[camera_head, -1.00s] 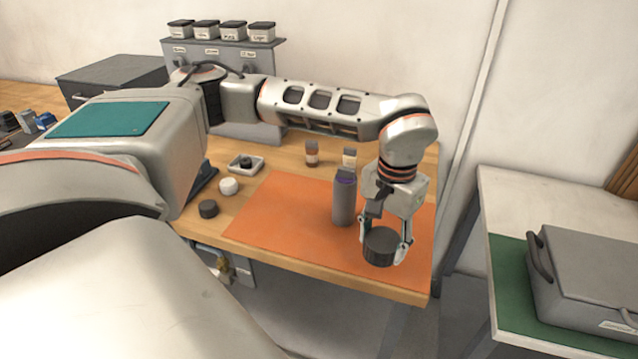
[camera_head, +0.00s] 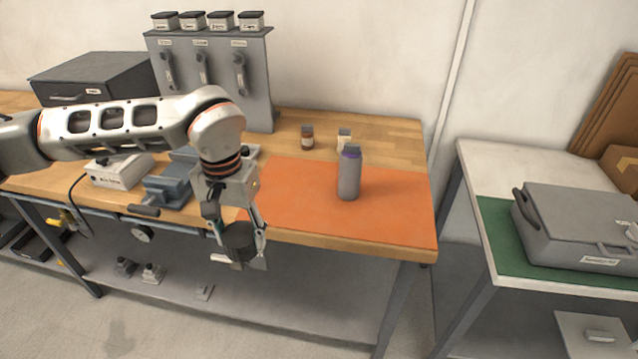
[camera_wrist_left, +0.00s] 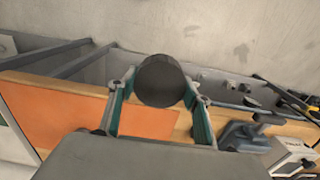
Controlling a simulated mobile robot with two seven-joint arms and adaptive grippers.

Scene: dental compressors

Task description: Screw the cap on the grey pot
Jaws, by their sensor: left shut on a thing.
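My left gripper (camera_head: 238,250) is shut on a dark grey round piece (camera_head: 240,237), short and cylindrical. I cannot tell whether it is the pot or a cap. A grey bottle with a purple band (camera_head: 349,175) stands upright on the orange mat (camera_head: 300,200), apart from the gripper. No separate loose cap is clearly visible. My right gripper is out of view.
A grey vise (camera_head: 172,185) stands on the bench left of the gripper. Small jars (camera_head: 307,137) stand behind the mat. A grey panel (camera_head: 215,75) carries several lidded pots. A grey case (camera_head: 585,225) lies on the right table. The mat's front half is clear.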

